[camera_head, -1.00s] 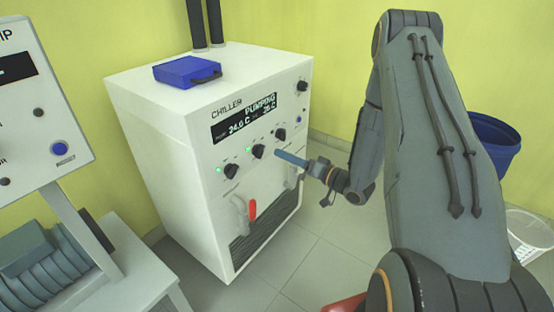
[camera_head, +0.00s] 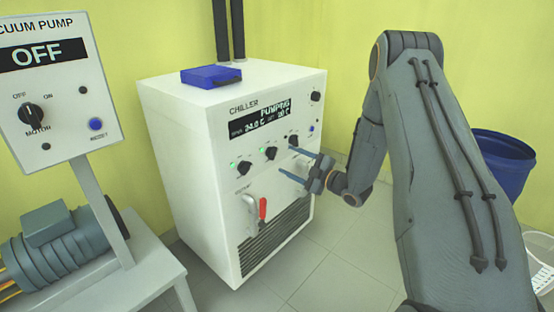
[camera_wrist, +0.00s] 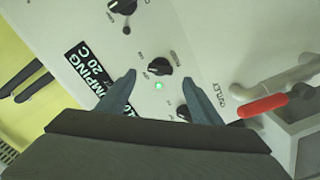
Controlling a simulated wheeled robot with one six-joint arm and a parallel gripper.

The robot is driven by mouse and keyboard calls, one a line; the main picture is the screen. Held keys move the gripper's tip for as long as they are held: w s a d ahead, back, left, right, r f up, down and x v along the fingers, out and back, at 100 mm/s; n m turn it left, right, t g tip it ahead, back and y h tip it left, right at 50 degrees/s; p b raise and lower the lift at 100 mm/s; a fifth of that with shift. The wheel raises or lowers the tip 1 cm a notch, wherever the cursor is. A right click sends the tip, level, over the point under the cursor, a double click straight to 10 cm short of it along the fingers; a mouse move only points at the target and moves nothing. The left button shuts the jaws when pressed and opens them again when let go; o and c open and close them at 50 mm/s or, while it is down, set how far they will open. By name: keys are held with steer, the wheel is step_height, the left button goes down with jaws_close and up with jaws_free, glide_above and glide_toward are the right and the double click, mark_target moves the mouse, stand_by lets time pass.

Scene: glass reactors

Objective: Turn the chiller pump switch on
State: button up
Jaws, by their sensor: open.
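The white chiller (camera_head: 185,160) has a display (camera_head: 262,119) reading PUMPING. Below it is a row of black knobs: left (camera_head: 243,167), middle (camera_head: 270,153) and right (camera_head: 293,140). Green lights glow beside them. I cannot read which knob is the pump switch. My gripper (camera_head: 285,160) is open and empty, its fingers pointing at the panel by the middle and right knobs. In the wrist view a black knob (camera_wrist: 159,68) with a lit green light lies between the fingertips in the picture; they appear apart from it. Another knob (camera_wrist: 183,113) is partly behind a finger.
A red-handled valve (camera_head: 262,209) sticks out below the knobs; it also shows in the wrist view (camera_wrist: 262,106). A blue case (camera_head: 211,75) lies on top of the chiller. A vacuum pump panel (camera_head: 60,125) reading OFF stands left. A blue bin (camera_head: 500,165) stands right.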

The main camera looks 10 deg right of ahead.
mark_target(275, 154)
steer(key=x, duration=0.6)
steer(key=shift+w+a, duration=0.15)
steer(key=shift+a, duration=0.05)
steer(key=c, duration=1.1)
steer(key=shift+o, duration=0.2)
steer(key=m+p, duration=0.1)
steer(key=m, duration=0.4)
steer(key=o, duration=1.1)
steer(key=shift+c, duration=0.2)
